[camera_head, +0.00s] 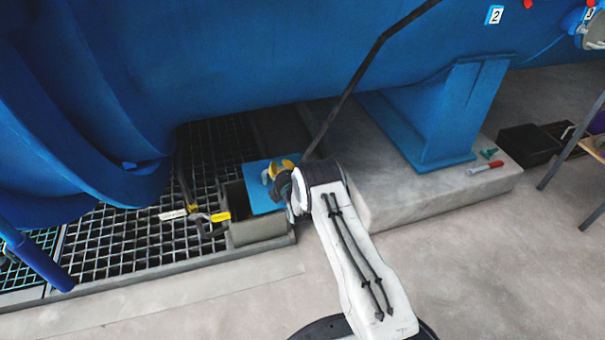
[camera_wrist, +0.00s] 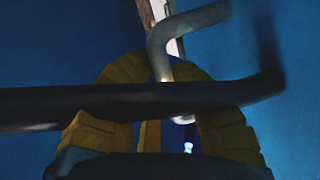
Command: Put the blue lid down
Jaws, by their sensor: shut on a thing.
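The blue lid (camera_head: 260,195) is a flat square plate. In the head view it is tilted at the open grey box (camera_head: 258,229), hiding part of its opening. I cannot tell whether it rests on the rim. My gripper (camera_head: 282,168), with yellow fingers, is at the lid's upper right part, shut on the lid. In the wrist view the yellow fingers (camera_wrist: 172,130) are close around a bent grey bar (camera_wrist: 190,22) and behind a dark bar (camera_wrist: 130,103). Blue surface fills most of the background. The exact grip point is partly hidden.
Dark floor grating (camera_head: 120,235) lies left of the box. Yellow-tagged valve handles (camera_head: 208,217) stand close to its left side. A concrete plinth (camera_head: 425,190) is on the right, and the big blue vessel (camera_head: 240,55) overhangs behind. A dark diagonal pole (camera_head: 360,75) reaches down near my gripper.

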